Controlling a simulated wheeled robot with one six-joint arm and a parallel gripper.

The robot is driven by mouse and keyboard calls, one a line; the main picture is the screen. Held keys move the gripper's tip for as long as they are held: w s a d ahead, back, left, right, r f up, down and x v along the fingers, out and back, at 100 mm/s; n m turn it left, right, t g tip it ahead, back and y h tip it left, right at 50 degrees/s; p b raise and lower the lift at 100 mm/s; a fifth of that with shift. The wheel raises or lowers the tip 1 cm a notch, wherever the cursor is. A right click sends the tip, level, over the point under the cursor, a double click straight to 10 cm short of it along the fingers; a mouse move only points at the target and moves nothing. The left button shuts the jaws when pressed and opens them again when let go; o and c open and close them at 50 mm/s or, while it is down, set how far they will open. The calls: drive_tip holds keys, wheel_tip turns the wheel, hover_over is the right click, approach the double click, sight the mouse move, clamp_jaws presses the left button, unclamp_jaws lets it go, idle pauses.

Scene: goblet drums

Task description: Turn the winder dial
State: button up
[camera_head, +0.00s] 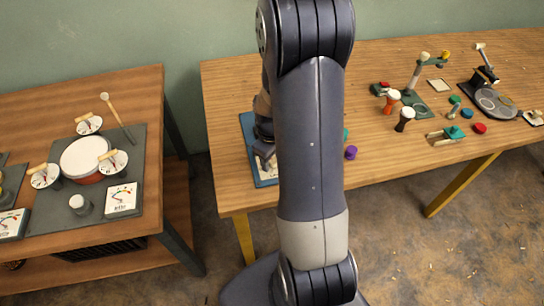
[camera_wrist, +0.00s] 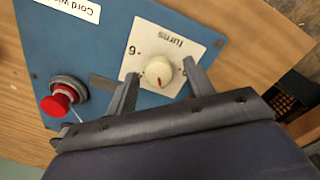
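The winder dial (camera_wrist: 158,72) is a cream knob with a red pointer mark on a white plate (camera_wrist: 181,40) labelled "Turns". The plate is on a blue panel (camera_wrist: 48,35) with a partly cut-off label beginning "Cord wi". My gripper (camera_wrist: 160,80) is open, with one finger on either side of the dial. I cannot tell whether the fingers touch it. In the head view the blue panel (camera_head: 248,124) lies at the left end of the long table. My arm hides most of it there, and the dial is not visible.
A red button (camera_wrist: 58,102) on a grey collar sits on the panel near my gripper. On the long table (camera_head: 228,84), a green stand (camera_head: 415,84) and small goblet drums stand to the right. A separate table at left holds gauges and a round drum (camera_head: 84,158).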

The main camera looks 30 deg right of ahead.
drive_tip(key=c, duration=0.9)
drive_tip(key=shift+c, duration=0.2)
drive_tip(key=shift+m, duration=0.5)
drive_tip(key=m+b, duration=0.2)
drive_tip(key=m, duration=0.2)
drive_tip(key=shift+m, duration=0.3)
drive_tip(key=m+b, duration=0.1)
drive_tip(key=m, duration=0.5)
drive_tip(key=shift+w+d, duration=0.1)
drive_tip(key=shift+m, duration=0.3)
drive_tip(key=o, duration=1)
drive_tip(key=shift+c, duration=0.2)
drive_tip(key=shift+r, duration=0.1)
